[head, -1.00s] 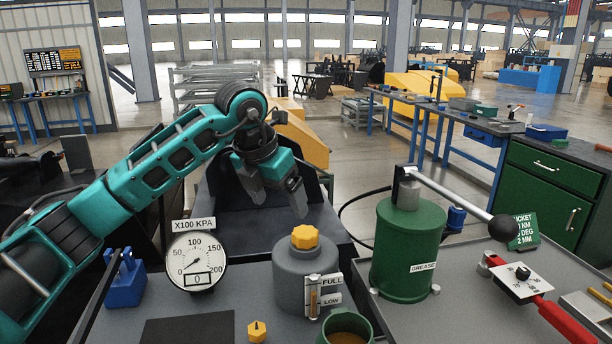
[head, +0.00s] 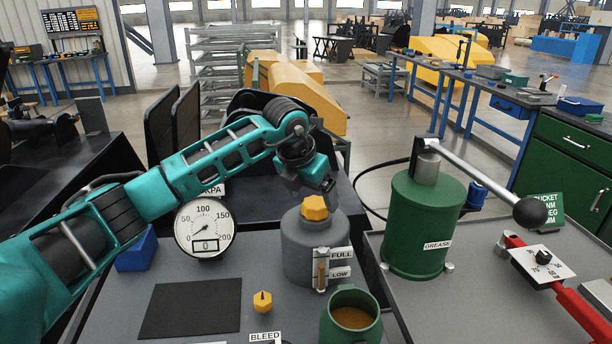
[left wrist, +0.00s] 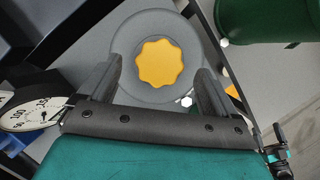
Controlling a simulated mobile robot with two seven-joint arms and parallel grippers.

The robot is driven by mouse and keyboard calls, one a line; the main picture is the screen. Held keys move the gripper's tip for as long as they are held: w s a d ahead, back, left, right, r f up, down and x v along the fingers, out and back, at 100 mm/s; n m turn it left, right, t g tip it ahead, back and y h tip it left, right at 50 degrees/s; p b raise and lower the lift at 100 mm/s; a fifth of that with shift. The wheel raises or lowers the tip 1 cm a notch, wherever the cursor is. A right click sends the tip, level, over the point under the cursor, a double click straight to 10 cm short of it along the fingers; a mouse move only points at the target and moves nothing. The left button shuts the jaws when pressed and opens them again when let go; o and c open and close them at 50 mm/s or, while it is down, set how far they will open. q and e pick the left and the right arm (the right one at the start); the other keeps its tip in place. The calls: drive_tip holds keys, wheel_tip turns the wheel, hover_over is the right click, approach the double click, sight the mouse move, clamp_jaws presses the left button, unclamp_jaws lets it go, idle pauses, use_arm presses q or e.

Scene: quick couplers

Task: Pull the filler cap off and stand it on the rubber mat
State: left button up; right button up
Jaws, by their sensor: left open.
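The yellow filler cap (head: 315,208) sits on top of the grey reservoir (head: 312,250), which carries FULL and LOW labels. In the left wrist view the cap (left wrist: 160,64) shows from above, between and ahead of the fingertips. My left gripper (head: 312,190) is open just above and behind the cap; its fingers (left wrist: 160,75) stand apart on either side, with no visible contact. The black rubber mat (head: 190,308) lies flat and bare on the grey bench, left of the reservoir.
A green cup (head: 351,318) of brown liquid is in front of the reservoir. A pressure gauge (head: 205,228) stands behind the mat, and a green grease canister (head: 424,225) with a lever is at right.

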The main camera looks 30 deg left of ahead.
sight(314, 203)
use_arm(q)
drive_tip(key=shift+x, duration=1.1)
drive_tip(key=shift+c, duration=0.4)
drive_tip(key=c, duration=1.2)
drive_tip(key=shift+r+p, duration=1.1)
drive_tip(key=shift+r, duration=0.5)
drive_tip(key=shift+r, duration=0.2)
drive_tip(key=shift+r, duration=1.9)
